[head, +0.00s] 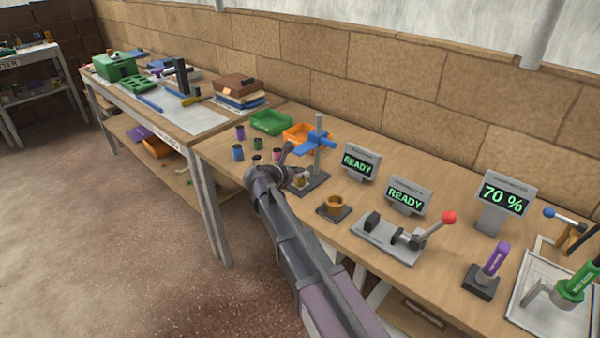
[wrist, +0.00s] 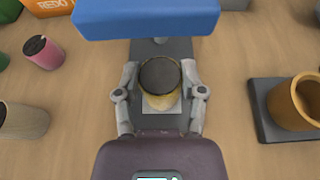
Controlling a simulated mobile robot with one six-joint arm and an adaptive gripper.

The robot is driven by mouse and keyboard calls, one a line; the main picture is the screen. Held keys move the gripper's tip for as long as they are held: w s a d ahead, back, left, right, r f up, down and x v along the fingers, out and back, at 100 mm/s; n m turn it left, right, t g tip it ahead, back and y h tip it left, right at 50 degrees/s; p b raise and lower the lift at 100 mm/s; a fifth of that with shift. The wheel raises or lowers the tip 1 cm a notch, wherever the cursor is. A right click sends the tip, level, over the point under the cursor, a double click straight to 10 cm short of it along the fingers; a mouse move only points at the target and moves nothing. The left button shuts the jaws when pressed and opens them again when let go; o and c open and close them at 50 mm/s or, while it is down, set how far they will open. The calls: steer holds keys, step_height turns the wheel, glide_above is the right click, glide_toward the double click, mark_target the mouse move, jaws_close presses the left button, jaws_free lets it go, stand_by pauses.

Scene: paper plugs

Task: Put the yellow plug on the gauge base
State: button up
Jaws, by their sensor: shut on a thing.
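The yellow plug (wrist: 160,102), with a dark round top, stands upright between my gripper's fingers (wrist: 160,84) in the wrist view. My gripper is shut on it from both sides. The plug is over the pale square pad of the dark gauge base (wrist: 160,128); whether it touches the pad or hangs just above it I cannot tell. The gauge's blue arm (wrist: 147,18) is just beyond the plug. In the head view the gauge base (head: 318,182) carries a grey post with the blue arm (head: 316,146), and my arm partly covers the plug.
A brown cup on a dark base (head: 335,207) stands right of the gauge. Several loose plugs, including a pink one (wrist: 42,53), stand to its left. Green (head: 271,122) and orange bins (head: 303,134) are behind. READY displays (head: 357,166) and a red-knobbed clamp (head: 395,238) are to the right.

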steer(key=o, duration=1)
steer(key=shift+r, duration=0.1)
steer(key=shift+r+p, duration=0.15)
steer(key=shift+p, duration=0.15)
steer(key=p+v, duration=0.4)
steer(key=v, duration=0.8)
